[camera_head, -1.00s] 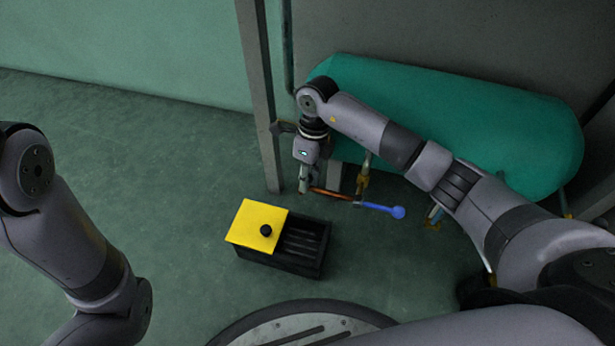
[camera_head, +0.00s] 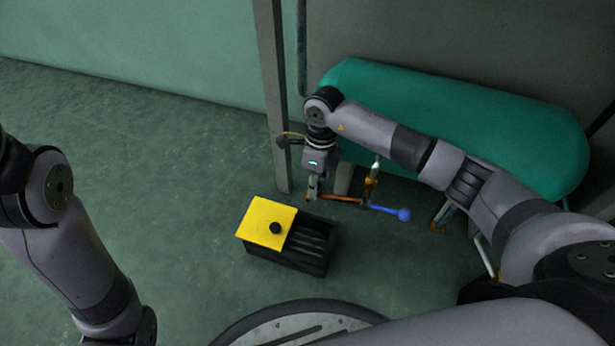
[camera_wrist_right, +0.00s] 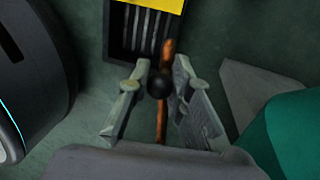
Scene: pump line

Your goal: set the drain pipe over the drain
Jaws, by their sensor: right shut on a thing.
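The drain (camera_head: 318,262) is a black slotted box on the floor in the head view, partly covered by a yellow lid (camera_head: 258,222) with a black knob. The orange-brown drain pipe (camera_head: 340,198) lies behind and to the right of the box. Its right end meets a blue lever (camera_head: 388,209). My right gripper (camera_head: 310,197) is shut on the pipe's left end. In the wrist view the drain pipe (camera_wrist_right: 162,123) runs between the fingers of my right gripper (camera_wrist_right: 160,88), with a black ball there, toward the drain's slots. My left gripper is out of view.
A large teal tank (camera_head: 470,125) stands behind my right arm. A grey post (camera_head: 272,90) rises close to the left of my right gripper. A brass fitting (camera_head: 371,182) stands under the tank. The floor left of the box is clear.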

